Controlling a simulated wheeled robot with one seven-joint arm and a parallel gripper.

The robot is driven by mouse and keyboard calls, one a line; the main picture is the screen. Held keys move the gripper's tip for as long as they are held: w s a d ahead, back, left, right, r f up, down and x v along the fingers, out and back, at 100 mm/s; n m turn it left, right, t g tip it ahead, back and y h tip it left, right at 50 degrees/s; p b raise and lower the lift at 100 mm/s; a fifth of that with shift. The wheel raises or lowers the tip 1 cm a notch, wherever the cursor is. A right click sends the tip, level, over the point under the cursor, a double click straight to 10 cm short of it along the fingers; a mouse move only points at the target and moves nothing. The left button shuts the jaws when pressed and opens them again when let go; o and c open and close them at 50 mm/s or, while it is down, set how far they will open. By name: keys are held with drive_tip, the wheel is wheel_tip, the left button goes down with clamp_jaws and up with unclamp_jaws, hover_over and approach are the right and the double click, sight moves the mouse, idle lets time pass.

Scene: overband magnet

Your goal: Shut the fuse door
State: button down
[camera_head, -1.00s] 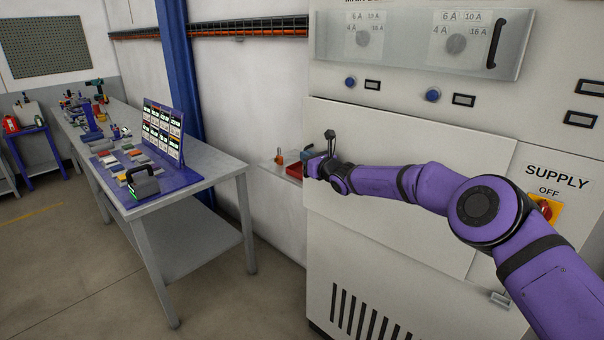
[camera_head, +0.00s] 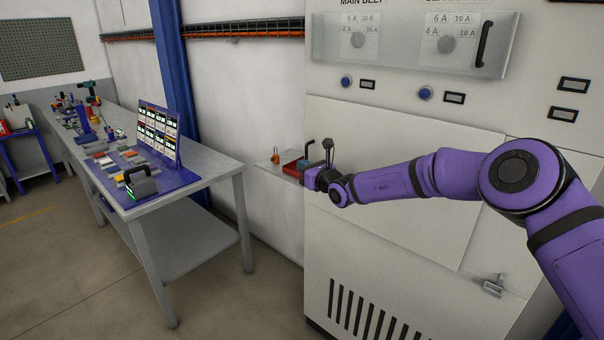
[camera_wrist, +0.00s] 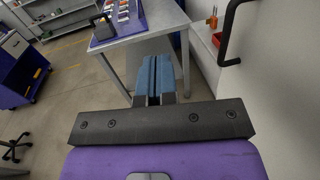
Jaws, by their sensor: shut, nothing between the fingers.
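The fuse door seems to be the large pale panel (camera_head: 400,165) on the front of the cabinet; I cannot tell whether it is flush or slightly ajar. A black bar handle (camera_head: 328,150) stands near its left edge, and the handle also shows at upper right in the wrist view (camera_wrist: 230,35). My gripper (camera_head: 308,178) is at the panel's left edge, just below and left of the handle. In the wrist view my gripper's blue fingers (camera_wrist: 154,78) are together and empty, left of the handle and apart from it. My arm hides part of the panel.
A clear cover (camera_head: 410,45) with its own handle is above the panel. A small latch (camera_head: 490,285) is at lower right. A shelf with a red bin (camera_head: 292,167) lies just behind my gripper. A grey workbench (camera_head: 205,165) stands left, with open floor before it.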

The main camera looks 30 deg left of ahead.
drive_tip(key=shift+s+d, duration=0.4)
drive_tip(key=shift+s, duration=0.45)
drive_tip(key=shift+s+d, duration=0.35)
drive_tip(key=shift+s, duration=0.5)
